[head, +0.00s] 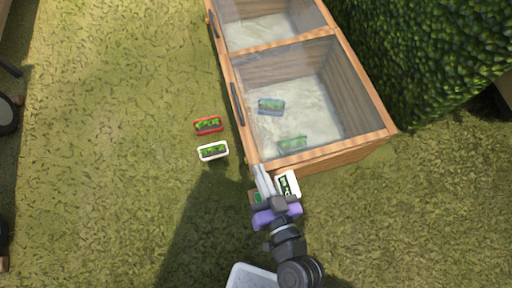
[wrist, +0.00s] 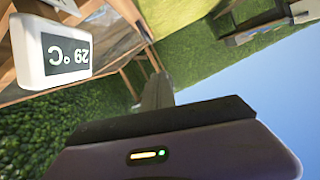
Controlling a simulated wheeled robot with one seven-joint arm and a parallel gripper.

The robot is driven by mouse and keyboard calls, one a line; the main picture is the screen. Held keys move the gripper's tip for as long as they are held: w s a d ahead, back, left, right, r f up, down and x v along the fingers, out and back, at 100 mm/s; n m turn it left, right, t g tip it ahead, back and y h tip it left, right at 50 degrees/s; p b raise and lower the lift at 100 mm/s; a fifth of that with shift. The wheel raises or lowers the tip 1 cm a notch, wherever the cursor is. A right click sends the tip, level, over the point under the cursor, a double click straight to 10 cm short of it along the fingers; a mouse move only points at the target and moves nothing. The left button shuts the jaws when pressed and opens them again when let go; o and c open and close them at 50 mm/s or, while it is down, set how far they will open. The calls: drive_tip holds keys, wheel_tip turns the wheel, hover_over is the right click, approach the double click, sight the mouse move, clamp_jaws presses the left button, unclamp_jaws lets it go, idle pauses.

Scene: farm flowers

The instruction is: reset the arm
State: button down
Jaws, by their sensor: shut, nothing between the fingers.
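My gripper (head: 261,172) is at the near-left corner of the wooden cold frame (head: 361,151) in the head view. Its fingers are together with nothing between them, pointing up in the picture. In the wrist view the closed fingers (wrist: 157,92) show beyond the dark gripper body. A white thermometer (head: 288,185) is just right of my gripper, by the frame's near end. It also shows close by in the wrist view (wrist: 52,50), its display reading 29 °C upside down. Whether the fingers touch the frame I cannot tell.
A red planter (head: 208,126) and a white planter (head: 213,151) stand on grass left of the frame. Two planters, one bluish (head: 271,106) and one green (head: 292,144), are under its clear lid. A hedge (head: 420,60) is at right. A grey tub (head: 250,276) is at the bottom.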

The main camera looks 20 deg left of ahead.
drive_tip(key=s+d+r+m+t+h, duration=0.2)
drive_tip(key=s+d+r+h, duration=0.4)
drive_tip(key=d, duration=0.6)
drive_tip(key=s+d+r+m+t+h, duration=0.1)
drive_tip(key=s+d+r+m+h, duration=0.15)
drive_tip(key=s+d+r, duration=0.85)
wheel_tip(320, 180, up, 26)
drive_tip(key=w+d+p, duration=0.2)
drive_tip(key=p, duration=2.7)
drive_tip(key=shift+h, duration=0.45)
